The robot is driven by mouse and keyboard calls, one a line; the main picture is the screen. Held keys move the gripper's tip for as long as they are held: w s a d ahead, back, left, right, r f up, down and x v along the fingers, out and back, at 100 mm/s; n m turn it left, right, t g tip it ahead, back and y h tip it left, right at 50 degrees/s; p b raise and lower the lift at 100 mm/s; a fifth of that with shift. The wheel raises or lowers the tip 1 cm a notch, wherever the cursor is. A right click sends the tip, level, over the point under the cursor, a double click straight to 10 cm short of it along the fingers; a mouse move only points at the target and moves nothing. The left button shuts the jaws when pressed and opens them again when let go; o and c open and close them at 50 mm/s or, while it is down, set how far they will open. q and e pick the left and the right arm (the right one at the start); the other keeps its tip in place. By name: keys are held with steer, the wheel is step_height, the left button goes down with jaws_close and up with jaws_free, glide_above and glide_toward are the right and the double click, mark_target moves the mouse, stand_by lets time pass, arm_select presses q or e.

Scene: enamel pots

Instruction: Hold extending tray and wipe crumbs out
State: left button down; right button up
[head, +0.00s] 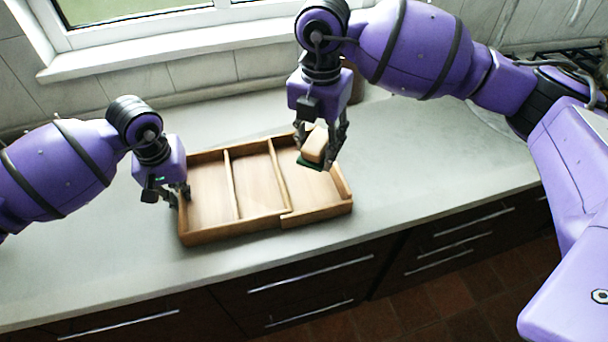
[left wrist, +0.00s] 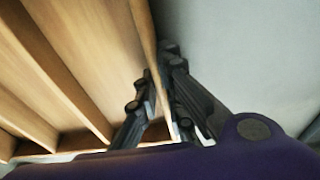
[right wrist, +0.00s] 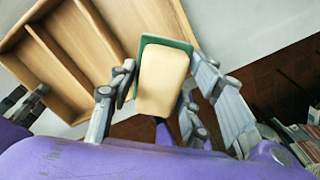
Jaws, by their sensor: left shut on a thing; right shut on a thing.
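The wooden extending tray (head: 240,231) lies on the grey counter, split by dividers into three long compartments. Its right section is stepped out from the main part. My left gripper (head: 183,194) is shut on the tray's left wall, with one finger inside and one outside; the wall also shows between the fingers in the left wrist view (left wrist: 150,50). My right gripper (head: 322,150) is shut on a tan block-shaped sponge with a green pad (right wrist: 163,78). It holds the sponge over the back of the right compartment; contact cannot be told. I cannot make out any crumbs.
The grey counter (head: 430,165) is clear to the right of the tray and in front of it. A brown round object (head: 354,82) stands behind my right gripper, partly hidden. A window sill and tiled wall are at the back. Dark drawers (head: 310,285) lie below the front edge.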

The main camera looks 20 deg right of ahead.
steer(key=d, duration=0.8)
arm_select(q)
steer(key=c, duration=2)
jaws_free()
steer(key=shift+r, duration=0.15)
arm_select(e)
steer(key=shift+r, duration=0.1)
